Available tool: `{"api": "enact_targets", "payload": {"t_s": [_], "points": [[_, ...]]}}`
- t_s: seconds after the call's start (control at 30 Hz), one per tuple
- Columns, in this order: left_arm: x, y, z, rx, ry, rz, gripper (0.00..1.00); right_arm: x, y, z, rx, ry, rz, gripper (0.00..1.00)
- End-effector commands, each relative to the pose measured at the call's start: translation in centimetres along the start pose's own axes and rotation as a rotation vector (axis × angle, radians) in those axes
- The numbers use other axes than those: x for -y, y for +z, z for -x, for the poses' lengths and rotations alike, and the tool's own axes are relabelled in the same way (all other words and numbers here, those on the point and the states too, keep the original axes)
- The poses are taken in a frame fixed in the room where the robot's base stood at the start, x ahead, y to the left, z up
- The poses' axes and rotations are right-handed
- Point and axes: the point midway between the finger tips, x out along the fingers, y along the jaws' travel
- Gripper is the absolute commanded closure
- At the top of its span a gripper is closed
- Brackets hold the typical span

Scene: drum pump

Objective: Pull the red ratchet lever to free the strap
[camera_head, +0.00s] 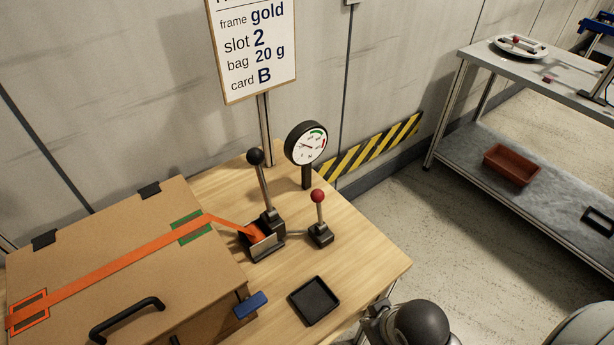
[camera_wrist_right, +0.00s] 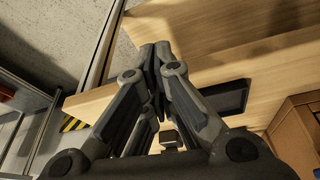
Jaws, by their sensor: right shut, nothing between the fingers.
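The lever with the red ball (camera_head: 318,196) stands upright from a small dark base on the wooden table. To its left, a taller lever with a black ball (camera_head: 255,157) rises beside the ratchet housing (camera_head: 262,243). The orange strap (camera_head: 120,265) runs across the cardboard-coloured box and into that housing. My right gripper (camera_wrist_right: 155,58) is shut and empty in the right wrist view, above the table edge and apart from the levers. In the head view only part of my right arm shows, at the bottom. My left gripper is out of view.
The brown box (camera_head: 190,285) with a black handle fills the table's left side. A black tray (camera_head: 314,301) lies near the front edge. A round gauge (camera_head: 306,144) and a sign (camera_head: 253,45) stand behind the levers. A metal shelf (camera_head: 490,140) is at the right.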

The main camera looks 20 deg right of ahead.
Motion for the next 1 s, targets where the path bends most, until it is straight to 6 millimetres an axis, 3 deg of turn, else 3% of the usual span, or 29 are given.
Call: {"api": "enact_targets", "payload": {"t_s": [0.03,0.27,0.63,0.8,1.0], "points": [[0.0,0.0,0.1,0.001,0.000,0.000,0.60,0.1,-0.5,1.1,-0.013,-0.003,0.004,1.00],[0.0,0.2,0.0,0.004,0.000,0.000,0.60,3.0,-7.0,0.4,-0.122,-0.104,0.090,1.00],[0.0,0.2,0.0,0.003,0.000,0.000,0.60,7.2,-18.4,2.2,-0.258,-0.240,0.293,1.00],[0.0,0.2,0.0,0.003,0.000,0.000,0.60,7.5,-22.9,3.7,-0.277,-0.256,0.374,1.00],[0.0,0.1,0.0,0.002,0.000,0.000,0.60,6.0,-27.6,5.9,-0.269,-0.237,0.425,1.00]]}}
